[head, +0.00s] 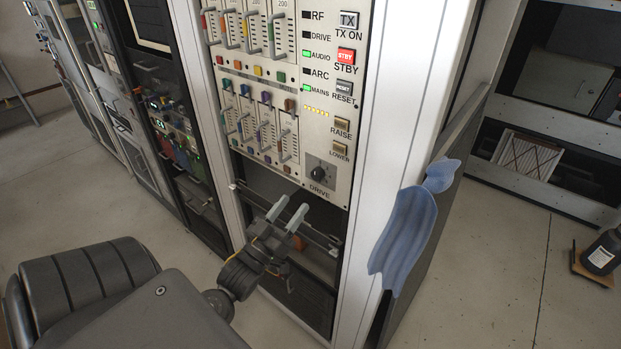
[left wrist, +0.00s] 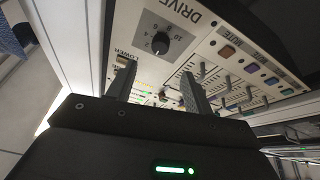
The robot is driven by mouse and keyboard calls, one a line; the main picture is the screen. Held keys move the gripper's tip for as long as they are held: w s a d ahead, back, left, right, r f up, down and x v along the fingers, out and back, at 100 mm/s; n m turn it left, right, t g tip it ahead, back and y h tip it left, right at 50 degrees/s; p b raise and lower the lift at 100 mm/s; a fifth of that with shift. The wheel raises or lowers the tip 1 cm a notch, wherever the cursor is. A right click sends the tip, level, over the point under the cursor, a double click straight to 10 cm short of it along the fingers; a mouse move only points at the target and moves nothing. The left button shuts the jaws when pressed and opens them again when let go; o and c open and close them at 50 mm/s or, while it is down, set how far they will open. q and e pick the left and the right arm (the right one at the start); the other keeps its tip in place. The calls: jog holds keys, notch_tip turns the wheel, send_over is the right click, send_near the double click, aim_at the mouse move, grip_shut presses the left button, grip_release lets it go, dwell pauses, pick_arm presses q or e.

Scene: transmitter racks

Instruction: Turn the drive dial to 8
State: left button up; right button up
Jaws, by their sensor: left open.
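The drive dial (head: 318,174) is a small black knob on a dark square plate, low on the right of the cream rack panel, above the printed word DRIVE. In the left wrist view the dial (left wrist: 160,43) shows upside down with numbers around it; I cannot tell its exact setting. My left gripper (head: 288,212) is open and empty, below and left of the dial and apart from it. In the left wrist view its two fingers (left wrist: 158,85) stand apart with the dial beyond them. My right gripper is not in view.
RAISE (head: 341,124) and LOWER (head: 338,149) buttons sit just above the dial. Rows of handled modules (head: 265,120) fill the panel to the left. A blue cloth (head: 405,235) hangs on the rack side at right. Below the panel is a dark open bay with a rail.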

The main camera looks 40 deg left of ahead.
aim_at(315, 176)
pick_arm(q)
jog(key=p+x, duration=0.2)
jog(key=x, duration=0.5)
jog(key=shift+w+r+p, duration=0.2)
jog(key=shift+w+p, duration=0.05)
jog(key=shift+p, duration=0.05)
jog(key=shift+w+a+r, duration=0.1)
jog(key=shift+w+r, duration=0.05)
jog(key=shift+w, duration=0.55)
jog(key=shift+c, duration=1.4)
jog(key=c, duration=0.7)
